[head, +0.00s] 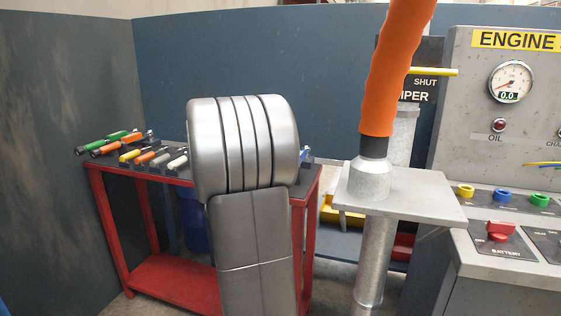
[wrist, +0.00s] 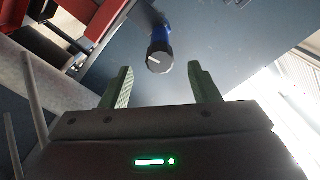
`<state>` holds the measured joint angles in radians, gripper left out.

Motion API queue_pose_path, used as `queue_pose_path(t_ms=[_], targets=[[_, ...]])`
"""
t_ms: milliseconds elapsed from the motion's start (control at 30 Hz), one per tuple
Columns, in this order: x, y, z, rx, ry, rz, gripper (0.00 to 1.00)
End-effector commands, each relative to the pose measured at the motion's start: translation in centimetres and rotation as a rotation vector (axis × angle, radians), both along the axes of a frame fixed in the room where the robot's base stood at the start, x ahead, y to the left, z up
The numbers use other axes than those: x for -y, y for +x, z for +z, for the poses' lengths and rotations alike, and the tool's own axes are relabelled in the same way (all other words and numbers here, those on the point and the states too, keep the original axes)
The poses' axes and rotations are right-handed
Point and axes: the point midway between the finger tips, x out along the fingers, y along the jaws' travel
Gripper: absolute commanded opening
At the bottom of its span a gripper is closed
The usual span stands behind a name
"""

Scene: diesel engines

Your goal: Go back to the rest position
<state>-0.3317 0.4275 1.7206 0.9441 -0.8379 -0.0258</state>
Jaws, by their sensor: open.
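In the wrist view my gripper (wrist: 160,72) is open, with its two green fingers spread wide and nothing held between them. A blue cylinder with a grey round end (wrist: 160,55) shows beyond the gap between the fingers; I cannot tell how far off it is. In the head view the silver links of my own arm stand in the middle and hide part of the bench; the gripper itself is not visible there.
A red tool bench (head: 165,285) holds several coloured-handled tools (head: 130,150) at left. A grey post with a flat plate (head: 415,195) and a thick orange sleeve (head: 390,75) stands right of my arm. The engine panel (head: 500,130) is at far right. Blue walls (head: 330,70) close the back.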

Motion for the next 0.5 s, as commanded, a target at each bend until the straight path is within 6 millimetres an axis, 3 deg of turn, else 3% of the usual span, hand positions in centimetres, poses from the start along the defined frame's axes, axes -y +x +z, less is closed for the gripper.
queue_pose_path(t_ms=[200, 500], targets=[[1.5, 4.2, -0.1, 0.0, 0.0, -0.003, 0.55], [2.5, 7.6, 0.0, 0.0, -0.001, 0.0, 0.55]])
